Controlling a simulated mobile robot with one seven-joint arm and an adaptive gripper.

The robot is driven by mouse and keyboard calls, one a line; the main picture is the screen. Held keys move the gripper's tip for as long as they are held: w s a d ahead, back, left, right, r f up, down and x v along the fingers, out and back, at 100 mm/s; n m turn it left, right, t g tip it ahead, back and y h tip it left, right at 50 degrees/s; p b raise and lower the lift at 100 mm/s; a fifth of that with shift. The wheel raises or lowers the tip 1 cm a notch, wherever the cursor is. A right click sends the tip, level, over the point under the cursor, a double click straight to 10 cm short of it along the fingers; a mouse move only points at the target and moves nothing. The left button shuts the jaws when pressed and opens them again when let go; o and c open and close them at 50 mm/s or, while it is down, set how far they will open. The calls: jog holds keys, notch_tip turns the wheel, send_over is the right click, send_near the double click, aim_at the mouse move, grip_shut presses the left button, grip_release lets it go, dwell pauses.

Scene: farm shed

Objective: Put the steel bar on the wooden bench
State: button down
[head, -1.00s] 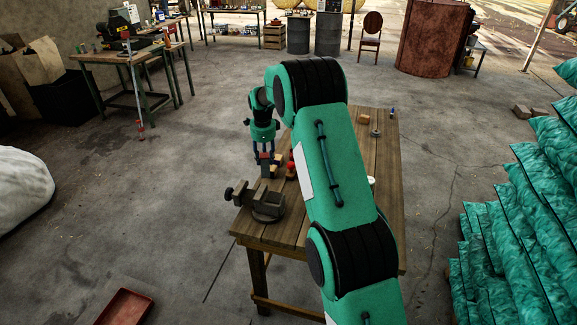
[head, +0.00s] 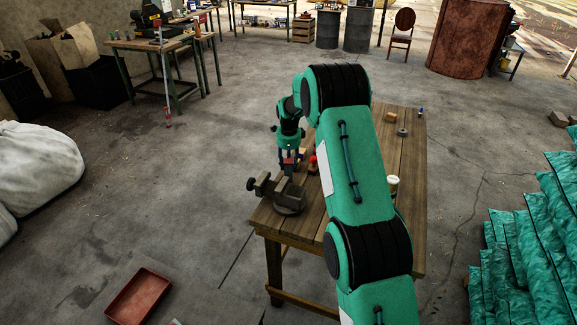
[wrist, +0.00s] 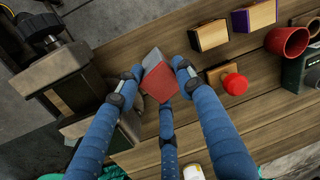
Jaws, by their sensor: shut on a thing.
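My gripper (wrist: 158,68) is shut on a grey block-like bar (wrist: 153,57) with a red face, which looks like the steel bar. In the head view my gripper (head: 289,157) hangs over the near-left part of the wooden bench (head: 345,232), just behind the vise. The held bar's red part also shows there (head: 289,161). Its lower end is close to the bench top and vise; I cannot tell whether it touches either. My fingers hide part of it in the wrist view.
The vise (head: 290,198) stands at the bench's near-left corner. A red-knobbed block (wrist: 233,85), small wooden blocks (wrist: 209,35) and a red cup (wrist: 287,42) lie close by. A whitish jar (head: 393,182) stands farther right. Teal sacks (head: 520,250) are piled right of the bench.

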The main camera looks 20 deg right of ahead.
jog(key=shift+f, duration=0.55)
jog(key=shift+f, duration=0.15)
jog(key=c, duration=1.1)
grip_release()
jog(key=r, duration=0.4)
jog(key=s+r, duration=0.1)
jog(key=r, duration=0.7)
jog(key=shift+s+a+p, duration=0.25)
jog(key=shift+a+p, duration=0.05)
jog(key=shift+r, duration=0.15)
